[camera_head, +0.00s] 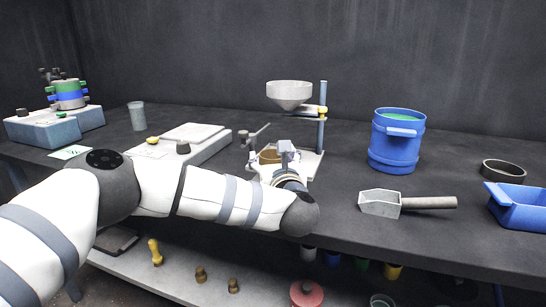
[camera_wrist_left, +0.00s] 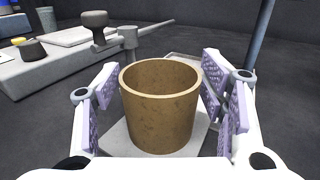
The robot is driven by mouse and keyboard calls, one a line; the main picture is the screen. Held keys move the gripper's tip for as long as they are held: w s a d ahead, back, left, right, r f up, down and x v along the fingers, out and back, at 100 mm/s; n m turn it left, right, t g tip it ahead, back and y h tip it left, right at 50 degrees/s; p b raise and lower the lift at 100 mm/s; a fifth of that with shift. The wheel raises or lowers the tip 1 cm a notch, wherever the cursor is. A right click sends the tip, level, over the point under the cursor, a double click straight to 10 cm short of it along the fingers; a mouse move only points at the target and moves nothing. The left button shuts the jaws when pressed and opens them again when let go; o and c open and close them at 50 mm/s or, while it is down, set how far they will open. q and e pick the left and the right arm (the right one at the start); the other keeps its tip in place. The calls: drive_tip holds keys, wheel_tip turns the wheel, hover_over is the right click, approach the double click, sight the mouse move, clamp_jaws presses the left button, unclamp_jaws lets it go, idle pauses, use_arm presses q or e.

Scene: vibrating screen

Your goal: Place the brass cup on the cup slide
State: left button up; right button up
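The brass cup (camera_wrist_left: 160,108) stands upright and empty on a light grey plate (camera_wrist_left: 116,138), which looks like the cup slide, in the left wrist view. In the head view the cup (camera_head: 268,157) is partly hidden by my left gripper (camera_head: 284,152), at the funnel stand. My left gripper (camera_wrist_left: 160,95) has its lilac-padded fingers spread on either side of the cup, with narrow gaps between pads and wall. My right gripper is in neither view.
The funnel stand (camera_head: 321,135) holds a grey funnel (camera_head: 289,92) above the work spot. A blue bucket (camera_head: 395,150), a metal scoop (camera_head: 382,204), a blue tray (camera_head: 520,207) and a sieve ring (camera_head: 503,170) lie to the right. A white scale (camera_head: 192,137) stands to the left.

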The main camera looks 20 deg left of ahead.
use_arm(q)
drive_tip(key=shift+r, duration=0.2)
drive_tip(key=shift+s+d+r, duration=0.1)
drive_tip(key=shift+s+d, duration=0.1)
drive_tip(key=shift+s, duration=0.05)
drive_tip(key=p+v, duration=0.1)
drive_tip(key=v, duration=1)
drive_tip(key=shift+s, duration=0.3)
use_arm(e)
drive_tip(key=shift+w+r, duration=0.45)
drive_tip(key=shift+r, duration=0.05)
